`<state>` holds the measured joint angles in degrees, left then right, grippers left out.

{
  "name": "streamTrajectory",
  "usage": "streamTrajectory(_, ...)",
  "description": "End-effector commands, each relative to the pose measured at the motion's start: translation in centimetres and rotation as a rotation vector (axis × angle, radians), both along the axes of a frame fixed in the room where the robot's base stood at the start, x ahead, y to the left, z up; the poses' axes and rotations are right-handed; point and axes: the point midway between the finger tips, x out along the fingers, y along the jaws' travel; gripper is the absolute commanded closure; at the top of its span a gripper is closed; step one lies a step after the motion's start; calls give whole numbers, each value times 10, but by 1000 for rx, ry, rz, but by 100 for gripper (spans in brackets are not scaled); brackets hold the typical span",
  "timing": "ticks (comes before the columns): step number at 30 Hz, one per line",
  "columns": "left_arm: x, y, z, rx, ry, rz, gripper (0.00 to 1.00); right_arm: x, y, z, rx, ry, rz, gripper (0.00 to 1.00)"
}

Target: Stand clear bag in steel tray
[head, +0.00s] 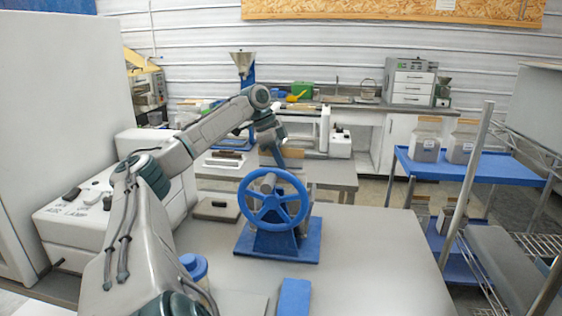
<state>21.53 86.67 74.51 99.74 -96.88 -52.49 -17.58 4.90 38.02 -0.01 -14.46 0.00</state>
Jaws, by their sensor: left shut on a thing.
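My left arm reaches up from the bottom left and bends down at the far side of the table, behind the blue handwheel. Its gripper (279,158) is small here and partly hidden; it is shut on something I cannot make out. Two clear bags (424,148) with grey contents and pale labels stand upright on the blue cart at the right; the second bag (461,148) is just right of the first. I cannot clearly pick out the steel tray. My right gripper is out of view.
A blue handwheel (272,203) on a blue base stands on the grey table (375,260). A blue block (294,297) and a blue-lidded jar (195,266) are near the front. The blue cart (480,170) and a wire rack are right. The table's right half is bare.

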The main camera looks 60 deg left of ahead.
Motion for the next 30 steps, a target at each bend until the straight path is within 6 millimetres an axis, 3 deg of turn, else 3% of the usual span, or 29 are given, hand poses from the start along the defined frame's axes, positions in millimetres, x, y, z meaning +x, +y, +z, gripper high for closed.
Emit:
streamTrajectory(5, 0, 0, 2, 2, -3, 0, 100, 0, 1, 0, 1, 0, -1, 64)
streamTrajectory(6, 0, 0, 2, 2, -3, 0, 85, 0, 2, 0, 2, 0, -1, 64)
streamTrajectory(9, 0, 0, 1, 1, -2, 0, 66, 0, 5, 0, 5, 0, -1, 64)
streamTrajectory(10, 0, 0, 1, 1, -2, 0, 64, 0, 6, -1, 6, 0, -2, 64)
streamTrajectory(21, 0, 0, 1, -1, 1, 0, 64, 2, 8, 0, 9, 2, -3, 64)
streamTrajectory(30, -17, 14, 60, -1, -5, 2, 64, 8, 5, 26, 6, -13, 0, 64)
